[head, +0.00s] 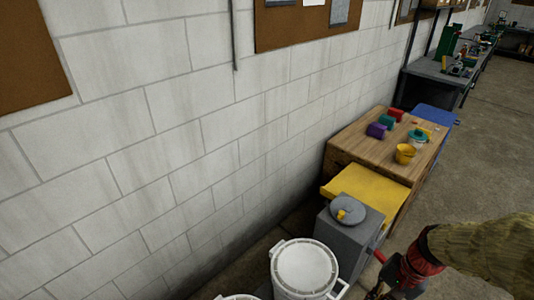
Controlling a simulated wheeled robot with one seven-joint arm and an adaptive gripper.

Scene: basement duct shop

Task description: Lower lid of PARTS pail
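A white pail (305,270) with a round pale top and a wire handle stands at the bottom centre. Its top looks flat and level, but I cannot tell whether it is a seated lid. The rim of a second white round container (238,297) shows at the bottom edge, mostly cut off. No PARTS label can be read on either. My gripper (383,290) is at the lower right, to the right of the white pail and apart from it. Its fingertips are small, dark and partly cut off, so its opening is unclear.
A grey box (350,228) bearing a grey disc (348,209) with a yellow knob stands behind the pail. Beyond are a yellow panel (370,189) and a wooden table (360,146) with colourful cups. The block wall (180,130) is left; open floor (490,150) is right.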

